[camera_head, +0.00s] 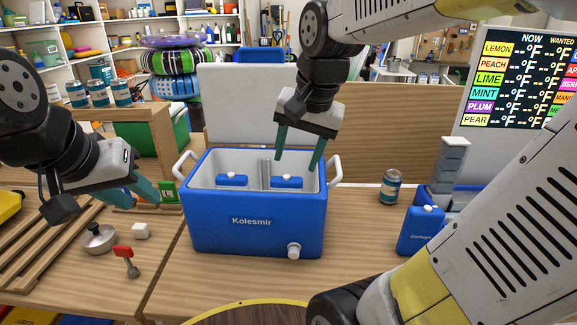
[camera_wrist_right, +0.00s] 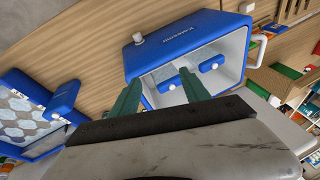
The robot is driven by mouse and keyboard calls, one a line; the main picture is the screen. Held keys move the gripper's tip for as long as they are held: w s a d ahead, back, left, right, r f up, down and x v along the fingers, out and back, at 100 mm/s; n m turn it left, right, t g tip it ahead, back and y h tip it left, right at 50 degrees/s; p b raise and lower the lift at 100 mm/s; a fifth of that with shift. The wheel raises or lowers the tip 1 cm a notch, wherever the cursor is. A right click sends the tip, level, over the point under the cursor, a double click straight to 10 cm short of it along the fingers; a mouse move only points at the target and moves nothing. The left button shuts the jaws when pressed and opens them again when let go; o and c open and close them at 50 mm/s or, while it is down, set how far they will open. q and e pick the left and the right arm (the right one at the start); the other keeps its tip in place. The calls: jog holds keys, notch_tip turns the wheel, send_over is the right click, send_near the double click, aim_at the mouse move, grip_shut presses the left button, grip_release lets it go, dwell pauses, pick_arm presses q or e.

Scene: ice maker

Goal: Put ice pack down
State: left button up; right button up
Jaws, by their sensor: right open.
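The blue cooler (camera_head: 258,232) stands with its lid up. Two blue ice packs with white caps are inside it, the left one (camera_head: 231,181) and the right one (camera_head: 286,182), with a grey divider between them. The wrist view shows both packs, one at the left (camera_wrist_right: 167,84) and one at the right (camera_wrist_right: 211,64). My right gripper (camera_head: 297,164) is open and empty, its fingertips just above the right pack. My left gripper (camera_head: 148,193) is left of the cooler; its finger gap is unclear. Another blue ice pack (camera_head: 421,231) stands on the table to the right.
The table in front of the cooler is partly clear.

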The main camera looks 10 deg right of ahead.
jog(key=s+n+t+y, duration=0.1)
jog(key=s+n+t, duration=0.1)
jog(key=s+n, duration=0.4)
jog(key=shift+s+a+f, duration=0.15)
jog(key=shift+a+f, duration=0.1)
jog(key=shift+a, duration=0.15)
dwell(0.7)
